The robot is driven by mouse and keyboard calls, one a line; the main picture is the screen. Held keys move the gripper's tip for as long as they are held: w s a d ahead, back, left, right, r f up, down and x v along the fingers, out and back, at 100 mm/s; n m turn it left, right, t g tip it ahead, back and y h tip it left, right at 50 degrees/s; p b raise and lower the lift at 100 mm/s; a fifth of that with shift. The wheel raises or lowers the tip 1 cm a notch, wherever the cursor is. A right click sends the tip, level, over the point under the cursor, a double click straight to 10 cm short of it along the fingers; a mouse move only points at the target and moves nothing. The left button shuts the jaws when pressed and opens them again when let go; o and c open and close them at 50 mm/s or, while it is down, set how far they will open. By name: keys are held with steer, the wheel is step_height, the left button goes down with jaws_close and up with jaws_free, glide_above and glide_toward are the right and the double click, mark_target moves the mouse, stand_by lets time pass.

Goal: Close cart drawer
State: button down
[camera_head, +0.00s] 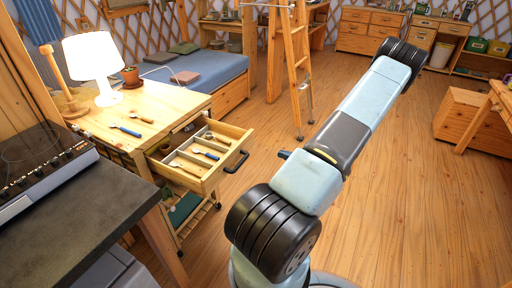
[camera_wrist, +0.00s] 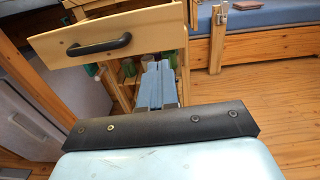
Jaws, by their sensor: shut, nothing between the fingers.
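The wooden cart (camera_head: 165,100) stands at the left in the head view. Its top drawer (camera_head: 208,168) is pulled well out toward the right, with a black handle (camera_head: 237,161) on its front. The drawer holds several utensils in compartments. In the wrist view the drawer front (camera_wrist: 140,32) and its black handle (camera_wrist: 99,46) show at the upper left. My gripper (camera_wrist: 158,68) is shut and empty, just below and to the right of the handle in that picture. A gap between gripper and drawer cannot be judged.
A dark counter with a stove (camera_head: 45,170) is in front at the left. A ladder (camera_head: 294,60) and a bed (camera_head: 200,75) stand behind.

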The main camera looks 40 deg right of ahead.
glide_toward(250, 144)
steer(key=x, duration=0.7)
steer(key=shift+s+a+r, duration=0.1)
steer(key=shift+r, duration=0.05)
